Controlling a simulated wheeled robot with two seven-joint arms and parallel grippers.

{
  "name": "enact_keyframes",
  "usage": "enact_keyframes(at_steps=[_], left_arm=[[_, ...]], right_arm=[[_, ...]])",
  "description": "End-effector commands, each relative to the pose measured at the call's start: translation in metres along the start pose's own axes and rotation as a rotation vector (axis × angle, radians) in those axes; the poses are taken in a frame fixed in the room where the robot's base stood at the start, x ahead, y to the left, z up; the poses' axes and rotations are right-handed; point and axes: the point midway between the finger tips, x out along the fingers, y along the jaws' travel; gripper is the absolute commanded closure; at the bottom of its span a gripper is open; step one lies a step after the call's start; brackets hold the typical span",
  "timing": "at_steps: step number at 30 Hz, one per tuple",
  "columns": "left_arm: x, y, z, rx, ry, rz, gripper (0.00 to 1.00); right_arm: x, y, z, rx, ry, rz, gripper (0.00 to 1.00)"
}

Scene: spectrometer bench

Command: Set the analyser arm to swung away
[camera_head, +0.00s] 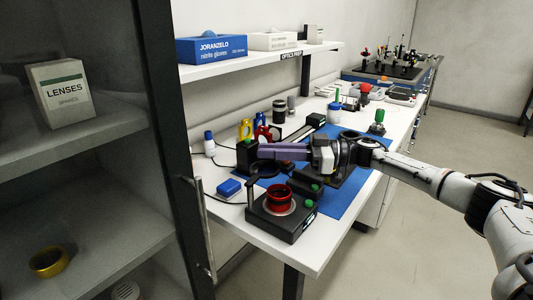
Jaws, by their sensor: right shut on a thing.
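The analyser arm looks to be the purple bar (283,152) on the bench. It runs roughly level from a dark upright block (246,155) on its left to my right gripper. My right gripper (314,153) comes in from the right and is shut on the bar's right end. The fingers hide that end. My left gripper is not in view.
A black device (283,224) with a red ring (279,198) stands at the bench's front. A dark cabinet (175,130) fills the left. A shelf (262,58) overhangs the back.

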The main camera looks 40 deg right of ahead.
Motion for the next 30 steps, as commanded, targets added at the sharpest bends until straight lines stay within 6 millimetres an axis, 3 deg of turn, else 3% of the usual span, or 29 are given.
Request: enact_keyframes(at_steps=[19, 20, 23, 30], left_arm=[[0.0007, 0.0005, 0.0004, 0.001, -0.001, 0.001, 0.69], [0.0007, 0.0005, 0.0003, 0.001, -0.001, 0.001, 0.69], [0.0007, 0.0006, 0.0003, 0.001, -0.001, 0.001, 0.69], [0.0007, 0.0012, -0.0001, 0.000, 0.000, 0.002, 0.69]], right_arm=[[-0.0023, 0.0075, -0.0022, -0.002, 0.003, -0.024, 1.00], [-0.0024, 0.0076, -0.0022, -0.003, 0.003, -0.024, 0.84], [-0.0022, 0.0070, -0.0019, -0.003, 0.002, -0.026, 0.68], [-0.0010, 0.0050, -0.0007, -0.001, 0.002, -0.032, 0.68]])
